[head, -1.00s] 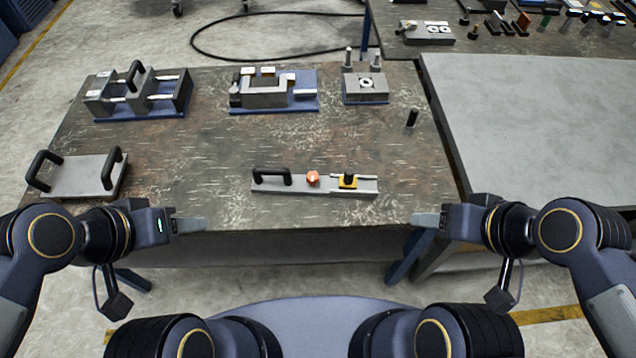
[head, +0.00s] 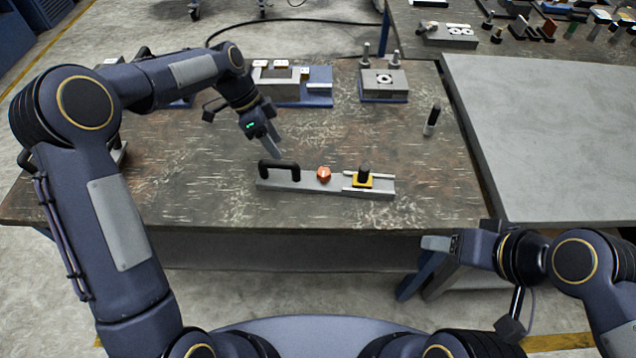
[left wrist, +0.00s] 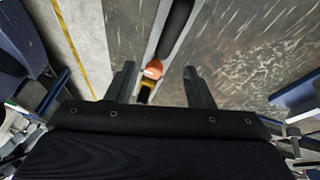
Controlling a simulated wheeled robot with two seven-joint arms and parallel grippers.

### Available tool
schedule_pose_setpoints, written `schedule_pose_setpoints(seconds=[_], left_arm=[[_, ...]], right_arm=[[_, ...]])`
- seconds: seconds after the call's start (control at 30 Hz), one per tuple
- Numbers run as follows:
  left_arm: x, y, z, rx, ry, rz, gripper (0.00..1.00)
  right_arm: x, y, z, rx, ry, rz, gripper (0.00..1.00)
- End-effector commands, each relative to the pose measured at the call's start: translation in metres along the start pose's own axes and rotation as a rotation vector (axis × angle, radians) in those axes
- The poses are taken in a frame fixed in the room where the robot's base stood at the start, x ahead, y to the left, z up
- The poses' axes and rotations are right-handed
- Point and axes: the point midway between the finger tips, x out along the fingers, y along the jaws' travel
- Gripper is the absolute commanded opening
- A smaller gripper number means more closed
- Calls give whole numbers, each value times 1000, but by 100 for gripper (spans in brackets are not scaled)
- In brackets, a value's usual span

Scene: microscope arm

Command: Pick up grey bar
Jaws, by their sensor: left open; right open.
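The grey bar (head: 336,187) lies flat on the worn table near its front edge. It carries a black handle (head: 280,170) at its left end, an orange-red knob (head: 323,173) in the middle and a yellow block with a black post (head: 363,176) at the right. My left gripper (head: 275,147) is open and empty, pointing down just above and behind the handle. In the left wrist view the handle (left wrist: 176,28) and the orange knob (left wrist: 153,69) show between and beyond the open fingers. My right gripper (head: 436,243) is open and empty, in front of the table's front edge.
Blue-based fixtures (head: 302,90) and a grey block fixture (head: 382,84) stand at the back of the table (head: 215,195). A small black post (head: 432,119) stands at the right. My left arm hides much of the table's left side. A grey-topped table (head: 540,130) adjoins at right.

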Motion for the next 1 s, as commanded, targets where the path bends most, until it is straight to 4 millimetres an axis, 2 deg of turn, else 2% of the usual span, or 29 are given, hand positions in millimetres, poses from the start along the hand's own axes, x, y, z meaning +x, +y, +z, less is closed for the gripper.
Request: schedule_pose_setpoints(seconds=[0.33,0.6,0.87,0.9,1.0], left_arm=[[36,-2,-5,8,-1,7,48],[74,-5,-9,6,-1,5,48],[79,-6,-8,6,0,2,48],[79,-6,-8,5,0,2,47],[79,-6,-8,5,0,2,34]], right_arm=[[-10,-4,-5,0,0,0,53],[-20,-9,-10,0,0,0,53],[-19,-9,-10,0,0,0,53],[-19,-9,-10,0,0,0,53],[-19,-9,-10,0,0,0,53]])
